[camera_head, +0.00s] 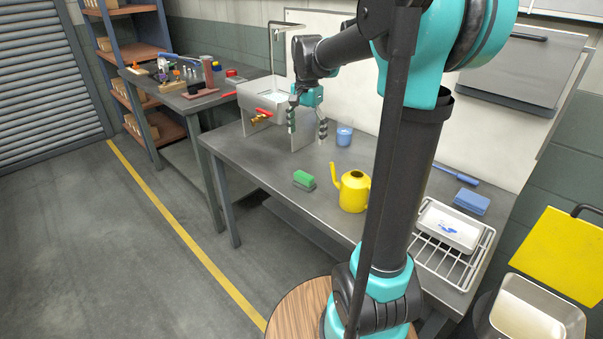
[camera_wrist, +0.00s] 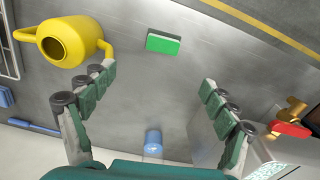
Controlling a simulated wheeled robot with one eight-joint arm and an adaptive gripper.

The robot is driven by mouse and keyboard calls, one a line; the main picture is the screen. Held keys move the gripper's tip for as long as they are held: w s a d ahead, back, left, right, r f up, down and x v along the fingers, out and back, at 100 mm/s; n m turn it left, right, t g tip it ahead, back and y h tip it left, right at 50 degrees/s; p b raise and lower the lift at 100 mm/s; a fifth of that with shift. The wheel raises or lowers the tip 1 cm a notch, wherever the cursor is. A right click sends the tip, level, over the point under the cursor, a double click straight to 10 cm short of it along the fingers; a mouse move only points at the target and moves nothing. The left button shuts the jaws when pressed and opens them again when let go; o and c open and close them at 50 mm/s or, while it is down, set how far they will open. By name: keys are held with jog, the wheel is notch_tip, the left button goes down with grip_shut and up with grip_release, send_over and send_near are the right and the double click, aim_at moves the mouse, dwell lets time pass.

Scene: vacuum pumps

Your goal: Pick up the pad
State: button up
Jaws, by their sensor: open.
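A small green pad (camera_head: 304,178) with a dark underside lies flat on the grey metal table (camera_head: 262,172), left of a yellow watering can (camera_head: 354,192). In the wrist view the green pad (camera_wrist: 164,43) is at the upper middle, beyond the fingertips and between their lines. A blue block (camera_head: 471,201), which may also be a pad or sponge, lies at the table's right side. My gripper (camera_head: 307,128) is open and empty above the table, farther back than the green pad. Its two fingers are spread wide in the wrist view (camera_wrist: 158,78).
A blue cup (camera_head: 344,136) stands behind. A dish rack (camera_head: 463,262) with a white tray (camera_head: 449,226) and a blue brush (camera_head: 456,174) are at right. The front left table surface is clear.

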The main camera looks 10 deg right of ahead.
jog(key=w, duration=0.1)
send_over(304, 175)
jog(key=f, duration=1.1)
jog(key=shift+w+d, duration=0.1)
jog(key=shift+w, duration=0.1)
jog(key=shift+s+f, duration=0.15)
jog(key=shift+f, duration=2.7)
jog(key=c, duration=1.2)
jog(key=shift+c, duration=0.2)
notch_tip(304, 175, up, 20)
